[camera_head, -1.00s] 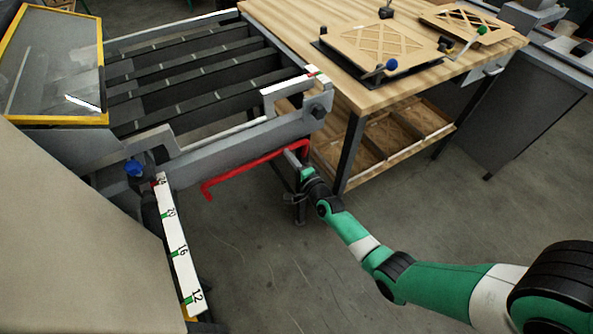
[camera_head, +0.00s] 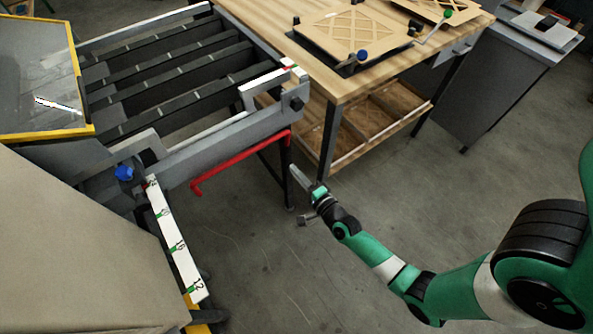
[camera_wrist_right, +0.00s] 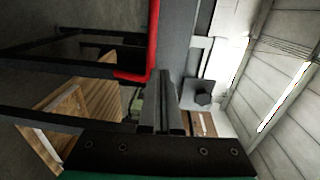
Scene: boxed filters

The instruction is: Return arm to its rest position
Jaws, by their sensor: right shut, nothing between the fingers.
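My right arm reaches in from the right, green and white, in the head view. Its gripper (camera_head: 297,175) is shut and empty, over open floor just right of the red bar's end. In the right wrist view the closed fingers (camera_wrist_right: 161,88) point ahead between the red bar and a grey bolt-like part. The red bar (camera_head: 240,163) runs along the front of the grey machine (camera_head: 225,135), and it also shows in the right wrist view (camera_wrist_right: 152,45). A gap shows between gripper and bar in the head view. My left gripper is not in view.
A wooden table (camera_head: 340,85) with a lower shelf (camera_head: 372,123) stands behind the gripper. A numbered white scale rail (camera_head: 175,240) juts forward at left. A yellow-framed panel (camera_head: 40,85) is at upper left. The grey floor (camera_head: 290,275) in front is clear.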

